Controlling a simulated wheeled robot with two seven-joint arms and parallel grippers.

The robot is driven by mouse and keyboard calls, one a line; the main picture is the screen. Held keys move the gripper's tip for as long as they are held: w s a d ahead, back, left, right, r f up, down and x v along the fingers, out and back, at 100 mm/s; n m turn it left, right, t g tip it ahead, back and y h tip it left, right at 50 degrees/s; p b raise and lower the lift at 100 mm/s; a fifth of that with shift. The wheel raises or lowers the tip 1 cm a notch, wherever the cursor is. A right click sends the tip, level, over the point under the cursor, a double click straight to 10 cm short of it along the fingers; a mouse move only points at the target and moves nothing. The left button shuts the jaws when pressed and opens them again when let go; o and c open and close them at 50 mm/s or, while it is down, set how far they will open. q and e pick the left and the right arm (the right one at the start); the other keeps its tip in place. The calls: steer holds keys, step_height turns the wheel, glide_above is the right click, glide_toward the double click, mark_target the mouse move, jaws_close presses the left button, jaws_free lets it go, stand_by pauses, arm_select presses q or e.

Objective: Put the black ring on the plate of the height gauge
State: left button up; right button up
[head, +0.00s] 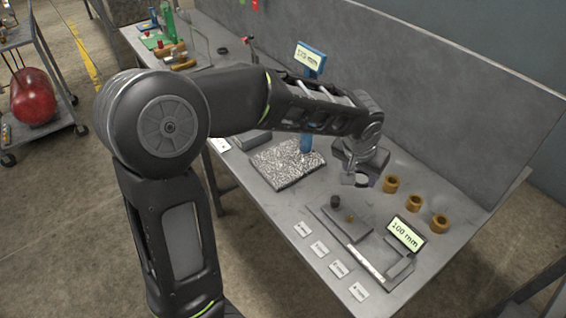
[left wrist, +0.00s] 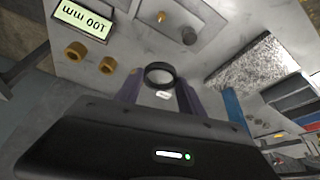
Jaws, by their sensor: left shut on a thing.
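The black ring (left wrist: 160,75) is held between the fingertips of my left gripper (left wrist: 158,92) in the left wrist view. In the head view my left gripper (head: 362,178) hangs over the bench, shut on the ring (head: 362,182). The height gauge has a blue post with a display (head: 310,57) reading 125 mm. Its speckled grey plate (head: 285,165) lies left of my gripper in the head view and shows in the left wrist view (left wrist: 240,68). The top of this plate looks bare. My left arm hides part of the post. My right gripper is not in view.
Several brass rings (head: 391,184) stand right of my gripper. A grey fixture with a 100 mm display (head: 405,233) lies nearer the front, beside a dark cylinder (head: 335,201) and a small brass piece (head: 350,217). White cards (head: 320,248) line the front edge. A wall panel (head: 440,90) backs the bench.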

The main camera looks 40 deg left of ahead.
mark_target(284, 164)
arm_select(q)
steer(key=s+a+f+n+y, duration=0.1)
steer(key=a+f+n, duration=0.1)
steer(key=a, duration=0.3)
steer(key=s+a+f+n+b, duration=0.1)
steer(key=s+a+n, duration=0.1)
steer(key=a, duration=0.4)
steer(key=s+a+f+n+y, duration=0.1)
steer(key=s+a+f+n, duration=0.1)
steer(key=a, duration=0.3)
steer(key=shift+a+f+n+g+y+b, duration=0.3)
steer(key=shift+a+n+g+b, duration=0.1)
steer(key=shift+n, duration=0.1)
steer(key=s+a+f+n, duration=0.2)
steer(key=s+a+n, duration=0.1)
steer(key=s+a, duration=0.1)
steer(key=s+a+f+n+g+y+b, duration=0.1)
steer(key=s+a+f+n, duration=0.1)
steer(key=s+a, duration=0.2)
steer(key=a, duration=0.3)
steer(key=shift+s+a+n+g, duration=0.25)
steer(key=shift+s+n+g, duration=0.05)
steer(key=shift+n, duration=0.1)
steer(key=shift+y, duration=0.3)
